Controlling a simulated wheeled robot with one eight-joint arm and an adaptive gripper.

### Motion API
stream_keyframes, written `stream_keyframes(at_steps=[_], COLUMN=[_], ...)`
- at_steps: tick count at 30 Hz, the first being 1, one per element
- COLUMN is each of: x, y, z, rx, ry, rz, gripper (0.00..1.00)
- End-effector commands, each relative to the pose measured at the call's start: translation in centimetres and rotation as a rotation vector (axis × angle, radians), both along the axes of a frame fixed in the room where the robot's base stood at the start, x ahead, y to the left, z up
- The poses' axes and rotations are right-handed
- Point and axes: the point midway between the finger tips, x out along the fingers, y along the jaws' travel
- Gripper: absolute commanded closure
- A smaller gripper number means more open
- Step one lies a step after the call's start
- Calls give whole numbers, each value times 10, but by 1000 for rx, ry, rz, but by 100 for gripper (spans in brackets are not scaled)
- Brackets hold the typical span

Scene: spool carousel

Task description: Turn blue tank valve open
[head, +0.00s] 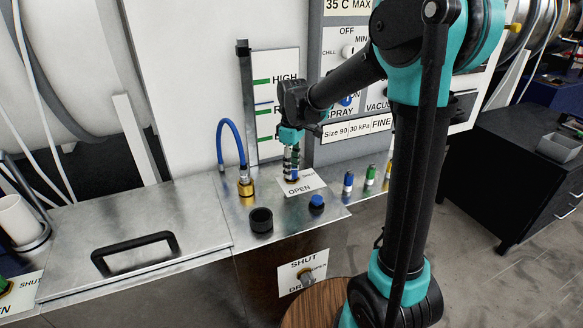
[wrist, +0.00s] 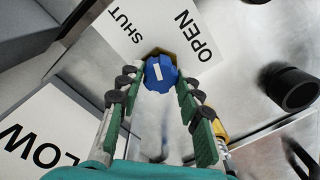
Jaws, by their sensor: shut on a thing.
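The blue tank valve is a blue knob (wrist: 153,82) with a white pointer mark. It sits on a brass base at a white plate (wrist: 160,25) lettered SHUT and OPEN in the wrist view. The mark lies between the two words; I cannot tell its exact setting. My gripper (wrist: 156,96) has its green-padded fingers on both sides of the knob, closed on it. In the head view my gripper (head: 291,165) points down onto the metal bench top, mostly hiding the knob, and the plate (head: 304,183) shows OPEN.
A blue hose (head: 226,130) on a brass fitting (head: 246,188) stands left of my gripper. A black cup (head: 261,219) and a blue cap (head: 317,201) are in front. Small bottles (head: 370,175) stand right. A lower valve plate (head: 303,268) is on the bench front.

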Motion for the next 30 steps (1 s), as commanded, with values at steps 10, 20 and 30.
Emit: stream_keyframes(at_steps=[10,20,30], x=[0,0,0], y=[-1,-1,-1], z=[0,0,0], rx=[-1,0,0], ry=[-1,-1,-1], rz=[-330,-643,-943], gripper=[94,94,94])
